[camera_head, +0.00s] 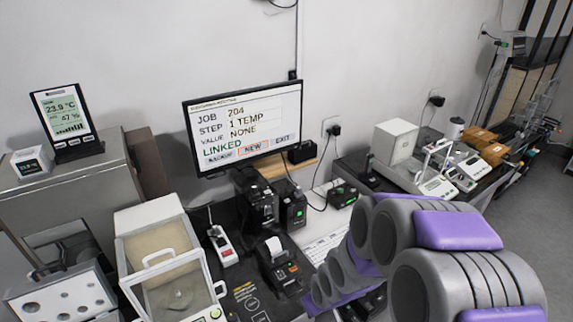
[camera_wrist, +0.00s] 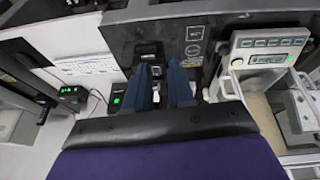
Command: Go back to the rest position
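My gripper (camera_wrist: 160,75) shows in the wrist view as two dark blue fingers standing apart, with a clear gap between them. Nothing is seen held in the gap. In the head view my grey and purple arm reaches in from the lower right and bends down toward the worktop near the label printer (camera_head: 279,265). The fingers cannot be made out in that view.
A monitor (camera_head: 245,122) reads job 204, step 1 TEMP, value NONE, LINKED. A glass-cased balance (camera_head: 165,262) stands left of the printer. A climate display (camera_head: 64,118) reads 23.9 °C. More instruments stand on the right table.

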